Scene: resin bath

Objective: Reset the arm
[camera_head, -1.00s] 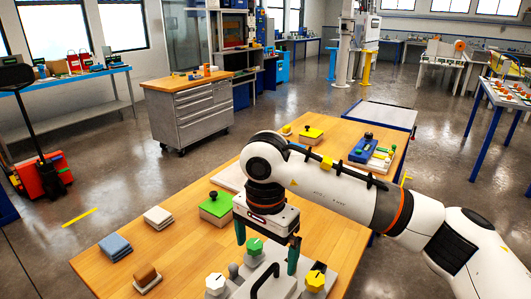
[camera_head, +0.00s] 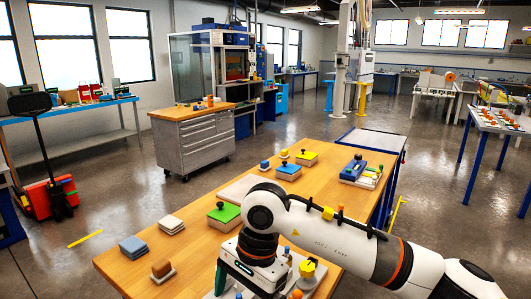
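My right arm reaches in from the right over the wooden table (camera_head: 190,245). Its gripper (camera_head: 250,288) points down at the near part of the table, at the bottom of the view. One teal finger shows at the far left of the gripper body, spread wide. The other finger is mostly hidden, and the tips are cut off or covered. I see nothing held. A white fixture with a yellow knob (camera_head: 307,269) is just right of the gripper and partly hidden by the arm. My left gripper is not in view.
Left of the arm lie a green block with a black knob (camera_head: 223,214), a white pad (camera_head: 171,225), a blue pad (camera_head: 134,247) and a brown block (camera_head: 162,269). Farther back are a yellow block (camera_head: 307,158) and a blue tool tray (camera_head: 355,170). A grey drawer cabinet (camera_head: 193,144) stands behind.

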